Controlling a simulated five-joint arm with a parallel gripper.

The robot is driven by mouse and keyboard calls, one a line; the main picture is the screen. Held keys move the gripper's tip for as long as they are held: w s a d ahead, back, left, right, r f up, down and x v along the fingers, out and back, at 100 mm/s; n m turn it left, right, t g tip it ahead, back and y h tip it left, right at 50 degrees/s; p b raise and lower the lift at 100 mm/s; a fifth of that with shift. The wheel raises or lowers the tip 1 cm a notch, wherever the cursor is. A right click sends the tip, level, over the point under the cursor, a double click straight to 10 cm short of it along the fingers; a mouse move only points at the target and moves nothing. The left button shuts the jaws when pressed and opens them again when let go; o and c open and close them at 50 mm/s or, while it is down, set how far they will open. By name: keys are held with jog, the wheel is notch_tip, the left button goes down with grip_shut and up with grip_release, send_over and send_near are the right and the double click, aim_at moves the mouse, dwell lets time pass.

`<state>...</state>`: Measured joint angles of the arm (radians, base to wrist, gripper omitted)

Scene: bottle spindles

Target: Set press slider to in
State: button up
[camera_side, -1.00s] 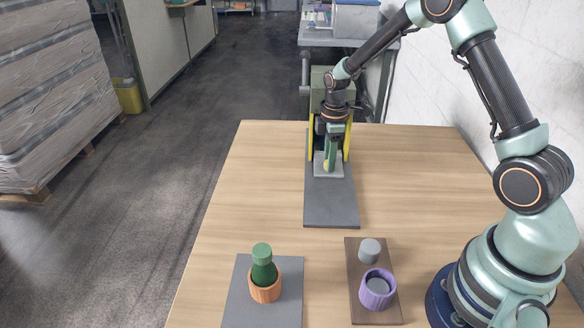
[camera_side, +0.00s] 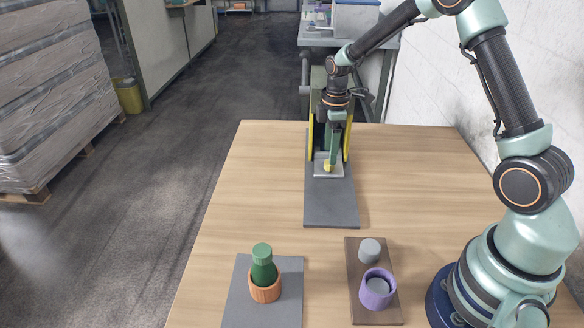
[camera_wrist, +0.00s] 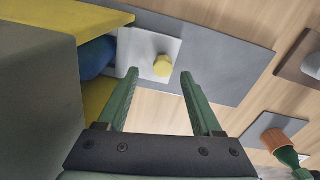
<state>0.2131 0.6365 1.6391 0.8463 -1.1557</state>
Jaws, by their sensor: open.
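The press slider (camera_side: 320,173) is a light grey plate with a yellow knob (camera_side: 327,167) on it. It sticks out from the front of the press, between yellow side posts. In the wrist view the slider plate (camera_wrist: 149,45) and the knob (camera_wrist: 162,66) show just beyond my fingertips. My gripper (camera_wrist: 157,73) has two green fingers spread apart with nothing between them. In the side view my gripper (camera_side: 332,158) is right above and behind the knob. A blue thing (camera_wrist: 98,58) sits inside the press, partly hidden by its yellow edge.
The press stands on a dark grey base (camera_side: 332,206). A green bottle (camera_side: 263,268) stands in an orange cup (camera_side: 265,289) on a grey board. A purple cup (camera_side: 377,292) and a grey knob (camera_side: 370,250) are on a brown board. The table around the base is clear.

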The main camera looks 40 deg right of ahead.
notch_tip(320, 180, up, 9)
dwell(0.3)
jog(key=s+a+r+m+t, duration=0.2)
jog(key=s+a+r+m, duration=0.2)
jog(key=s, duration=0.4)
jog(key=s+a+r+m+t, duration=0.3)
jog(key=s+a+r+m, duration=0.2)
jog(key=s, duration=0.3)
jog(key=shift+s+a+r+m, duration=0.2)
jog(key=shift+s+a+m, duration=0.2)
jog(key=shift+m, duration=0.5)
dwell(0.5)
